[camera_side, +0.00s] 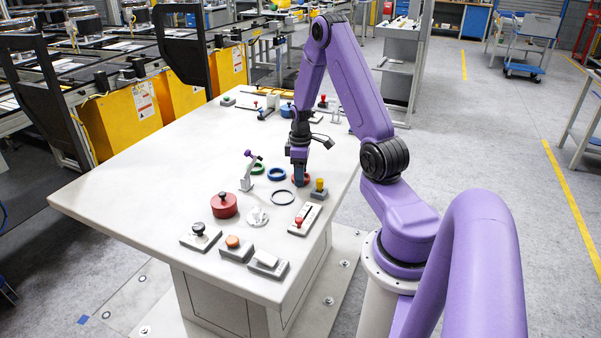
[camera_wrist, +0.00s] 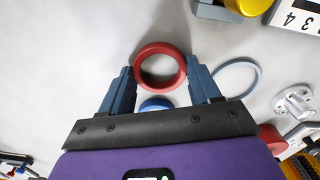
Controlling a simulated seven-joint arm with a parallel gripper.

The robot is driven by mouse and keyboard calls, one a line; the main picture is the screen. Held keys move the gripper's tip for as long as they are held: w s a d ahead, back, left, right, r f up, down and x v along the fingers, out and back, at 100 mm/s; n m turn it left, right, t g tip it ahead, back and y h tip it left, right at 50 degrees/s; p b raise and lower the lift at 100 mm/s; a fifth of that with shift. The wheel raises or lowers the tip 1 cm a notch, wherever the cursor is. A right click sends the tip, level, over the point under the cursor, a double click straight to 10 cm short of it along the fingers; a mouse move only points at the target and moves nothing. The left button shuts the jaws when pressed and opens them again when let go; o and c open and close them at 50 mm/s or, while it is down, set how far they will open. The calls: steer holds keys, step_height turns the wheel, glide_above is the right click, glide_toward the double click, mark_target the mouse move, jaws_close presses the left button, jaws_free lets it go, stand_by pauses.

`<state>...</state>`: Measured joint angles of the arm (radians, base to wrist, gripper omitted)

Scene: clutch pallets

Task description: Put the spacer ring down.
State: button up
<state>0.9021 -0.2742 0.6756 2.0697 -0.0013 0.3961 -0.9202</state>
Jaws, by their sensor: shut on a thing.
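The red spacer ring (camera_side: 300,180) is between the fingertips of my gripper (camera_side: 300,176), low over the white table. In the wrist view the red ring (camera_wrist: 160,48) lies flat between the two blue-grey fingers of my gripper (camera_wrist: 160,68), which are closed on its outer sides. The ring's hole shows bare table. I cannot tell whether its underside touches the table. In the side view the fingers hide part of the ring.
A blue ring (camera_side: 277,180), a green ring (camera_side: 257,174) and a thin grey-blue ring (camera_side: 283,203) lie left of my gripper. A yellow-knobbed block (camera_side: 319,187) stands close on the right. A lever stand (camera_side: 248,178) rises farther left. The table's left part is clear.

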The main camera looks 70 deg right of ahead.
steer(key=o, duration=1.1)
steer(key=shift+f, duration=0.15)
